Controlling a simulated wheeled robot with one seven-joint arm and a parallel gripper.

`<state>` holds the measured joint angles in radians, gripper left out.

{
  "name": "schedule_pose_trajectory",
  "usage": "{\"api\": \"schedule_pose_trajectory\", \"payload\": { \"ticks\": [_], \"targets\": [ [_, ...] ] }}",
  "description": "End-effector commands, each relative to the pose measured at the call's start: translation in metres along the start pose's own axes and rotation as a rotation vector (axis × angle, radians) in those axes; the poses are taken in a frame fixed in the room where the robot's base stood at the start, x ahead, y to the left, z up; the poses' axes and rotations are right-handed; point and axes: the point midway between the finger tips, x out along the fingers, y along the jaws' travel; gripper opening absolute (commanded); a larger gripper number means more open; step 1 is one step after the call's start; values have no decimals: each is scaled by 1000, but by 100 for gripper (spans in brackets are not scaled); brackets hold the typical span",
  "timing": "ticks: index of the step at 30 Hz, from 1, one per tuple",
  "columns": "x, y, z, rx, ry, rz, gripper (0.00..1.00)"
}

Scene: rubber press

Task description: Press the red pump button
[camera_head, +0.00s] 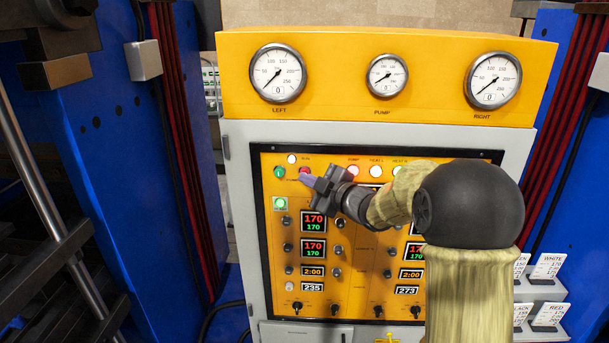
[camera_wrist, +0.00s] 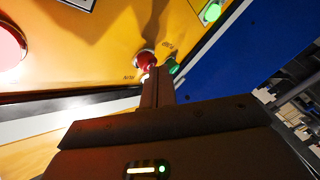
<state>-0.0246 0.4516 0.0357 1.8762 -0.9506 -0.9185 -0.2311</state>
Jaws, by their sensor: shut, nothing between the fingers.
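My gripper (camera_head: 307,180) is shut and empty, its tip at the upper left of the yellow control panel. A small red button (camera_head: 304,172) sits just behind the tip, partly hidden by it. In the wrist view the red button (camera_wrist: 145,57) lies directly beyond the closed fingertips (camera_wrist: 157,76); I cannot tell whether they touch it. A green button (camera_head: 279,172) is just left of it, and also shows in the wrist view (camera_wrist: 174,66). A pinkish-red round light or button (camera_head: 352,172) sits under the PUMP label, right of my gripper.
Digital displays (camera_head: 313,222) and knobs fill the panel beneath. Three gauges (camera_head: 387,76) are above. A blue press frame (camera_head: 100,150) stands at left. My arm hides the panel's right part.

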Motion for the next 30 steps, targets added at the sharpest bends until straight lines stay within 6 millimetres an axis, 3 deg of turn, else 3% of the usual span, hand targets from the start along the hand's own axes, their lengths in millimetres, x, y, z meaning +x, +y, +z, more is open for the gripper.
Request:
{"api": "schedule_pose_trajectory", "payload": {
  "ticks": [30],
  "targets": [
    [7, 5, 6, 1, -2, 1, 0]
  ]
}}
